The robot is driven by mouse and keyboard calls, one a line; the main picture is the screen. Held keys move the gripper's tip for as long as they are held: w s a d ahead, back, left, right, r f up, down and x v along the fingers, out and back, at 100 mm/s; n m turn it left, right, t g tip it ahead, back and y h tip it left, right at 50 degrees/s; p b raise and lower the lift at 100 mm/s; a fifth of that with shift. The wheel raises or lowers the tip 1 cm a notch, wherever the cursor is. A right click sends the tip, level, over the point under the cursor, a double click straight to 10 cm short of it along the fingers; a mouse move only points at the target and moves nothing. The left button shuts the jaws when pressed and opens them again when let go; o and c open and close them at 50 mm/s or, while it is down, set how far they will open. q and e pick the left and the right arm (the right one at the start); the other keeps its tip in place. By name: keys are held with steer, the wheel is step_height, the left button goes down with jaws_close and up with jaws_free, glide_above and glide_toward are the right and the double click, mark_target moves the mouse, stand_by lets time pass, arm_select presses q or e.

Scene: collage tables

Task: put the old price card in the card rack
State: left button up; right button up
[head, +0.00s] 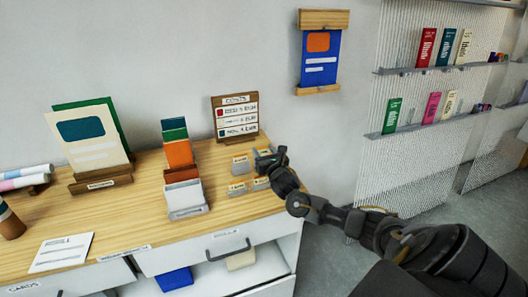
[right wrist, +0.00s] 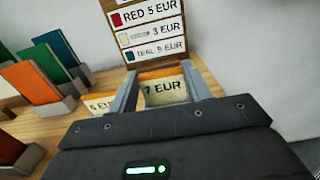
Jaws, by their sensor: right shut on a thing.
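My right gripper (head: 268,158) is over the right end of the wooden table. In the right wrist view its two fingers (right wrist: 160,92) are shut on a cream price card with an orange top edge, reading "7 EUR" (right wrist: 163,90). The card faces the camera, upright between the fingers; its lower edge is hidden by the gripper body. A "5 EUR" card (right wrist: 101,104) stands just left of the fingers. Other small price cards (head: 240,164) stand beside the gripper in the head view. I cannot tell for sure which stand is the card rack. My left gripper is not in view.
A wooden holder (head: 101,184) with large cards stands farther left. A white sheet (head: 62,252) lies near the front edge.

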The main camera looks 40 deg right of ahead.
steer(key=shift+f, duration=0.55)
steer(key=o, duration=1.5)
steer(key=shift+r+p, duration=2.45)
steer(key=shift+r, duration=0.4)
steer(key=p+v, duration=0.6)
steer(key=v, duration=0.1)
steer(key=shift+r, duration=0.55)
